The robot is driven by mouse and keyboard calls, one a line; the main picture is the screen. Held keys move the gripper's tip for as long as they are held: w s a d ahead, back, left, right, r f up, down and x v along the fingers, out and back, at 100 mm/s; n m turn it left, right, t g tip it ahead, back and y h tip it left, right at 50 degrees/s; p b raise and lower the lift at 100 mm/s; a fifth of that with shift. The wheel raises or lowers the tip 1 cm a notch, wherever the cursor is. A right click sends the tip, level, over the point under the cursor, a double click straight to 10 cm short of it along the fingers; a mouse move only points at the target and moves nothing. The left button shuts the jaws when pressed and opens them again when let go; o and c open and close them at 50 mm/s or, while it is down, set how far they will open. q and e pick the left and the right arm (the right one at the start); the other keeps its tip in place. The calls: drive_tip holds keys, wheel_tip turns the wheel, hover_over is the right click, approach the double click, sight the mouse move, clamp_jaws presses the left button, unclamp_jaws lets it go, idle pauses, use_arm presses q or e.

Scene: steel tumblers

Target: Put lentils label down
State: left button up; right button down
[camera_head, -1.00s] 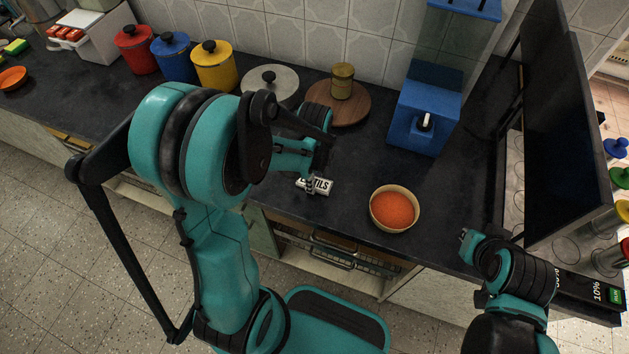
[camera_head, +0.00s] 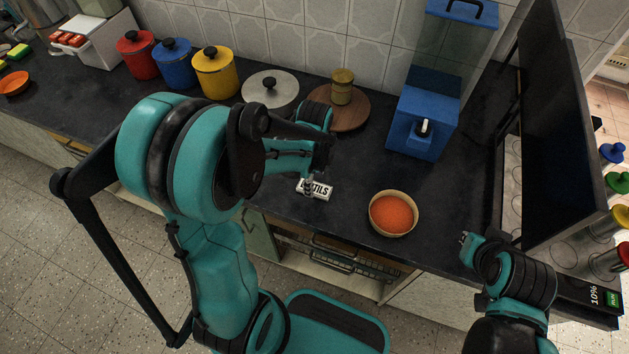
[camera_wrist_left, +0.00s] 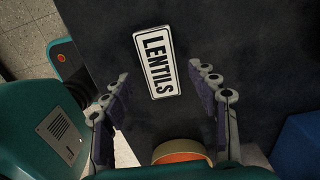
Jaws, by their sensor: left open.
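The white lentils label (camera_head: 319,189) lies flat on the dark counter with its black lettering facing up. In the left wrist view the label (camera_wrist_left: 157,62) reads LENTILS in full. My left gripper (camera_head: 308,187) is over the label's left part in the head view and hides some letters. In the left wrist view its fingers (camera_wrist_left: 158,82) are spread on either side of the label, with nothing between them held. My right gripper (camera_head: 468,242) is at the counter's front edge on the right; its jaws are not clear.
A bowl of orange lentils (camera_head: 393,214) stands right of the label. A blue dispenser (camera_head: 424,118), a round wooden board (camera_head: 352,117) with a small jar (camera_head: 342,86), and a steel lid (camera_head: 270,90) stand behind. The counter between label and bowl is clear.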

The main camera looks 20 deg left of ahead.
use_arm(q)
drive_tip(key=s+d+r+n+t+p, duration=0.1)
drive_tip(key=s+r+n+t, duration=0.2)
drive_tip(key=r+n, duration=0.5)
drive_tip(key=s+d+r+n+t+p, duration=0.2)
drive_tip(key=s+r+n+t, duration=0.2)
drive_tip(key=r+n, duration=0.5)
drive_tip(key=shift+s+r, duration=0.25)
drive_tip(key=shift+s, duration=0.25)
idle(0.5)
